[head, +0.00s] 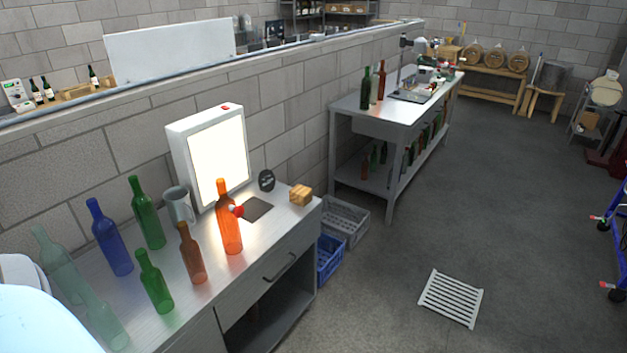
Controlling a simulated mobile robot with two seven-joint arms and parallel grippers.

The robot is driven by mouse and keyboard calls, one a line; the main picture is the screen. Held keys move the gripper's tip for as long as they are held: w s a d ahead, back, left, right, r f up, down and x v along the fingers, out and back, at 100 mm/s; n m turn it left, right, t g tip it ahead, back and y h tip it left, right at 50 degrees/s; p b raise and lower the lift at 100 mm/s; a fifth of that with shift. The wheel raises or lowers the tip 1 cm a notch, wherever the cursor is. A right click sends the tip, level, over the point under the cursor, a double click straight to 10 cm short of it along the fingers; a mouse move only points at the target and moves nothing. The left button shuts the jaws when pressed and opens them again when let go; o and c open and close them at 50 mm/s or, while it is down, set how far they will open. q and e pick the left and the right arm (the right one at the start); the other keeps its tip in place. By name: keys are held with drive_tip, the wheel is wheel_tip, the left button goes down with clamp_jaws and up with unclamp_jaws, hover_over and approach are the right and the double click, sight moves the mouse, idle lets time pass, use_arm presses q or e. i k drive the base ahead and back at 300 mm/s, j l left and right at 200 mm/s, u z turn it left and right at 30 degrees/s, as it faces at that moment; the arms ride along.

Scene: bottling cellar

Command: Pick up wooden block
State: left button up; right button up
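A small wooden block (301,195), light brown, sits on the near metal worktop (262,237) close to its right end. It stands apart from the other items, with a dark flat square (256,209) to its left and a dark round disc (267,181) behind it. Neither of my grippers shows in the head view. A pale rounded shape at the lower left edge may be part of me.
Several glass bottles, including an orange one (229,222) and a blue one (110,240), stand left of the block. A lit panel (215,160) stands against the wall. Crates (345,220) sit beside the worktop. A white slatted grate (451,298) lies on otherwise open floor.

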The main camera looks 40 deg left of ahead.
sight(300, 195)
drive_tip(key=i+z, duration=0.1)
drive_tip(key=i, duration=0.75)
drive_tip(key=i+j, duration=0.2)
drive_tip(key=i, duration=0.6)
drive_tip(key=i+l+u, duration=0.25)
drive_tip(key=i, duration=0.2)
drive_tip(key=i+l+u, duration=0.25)
drive_tip(key=i, duration=0.25)
drive_tip(key=j+u, duration=0.15)
drive_tip(key=u, duration=3)
drive_tip(key=i+l, duration=0.2)
drive_tip(key=i, duration=0.15)
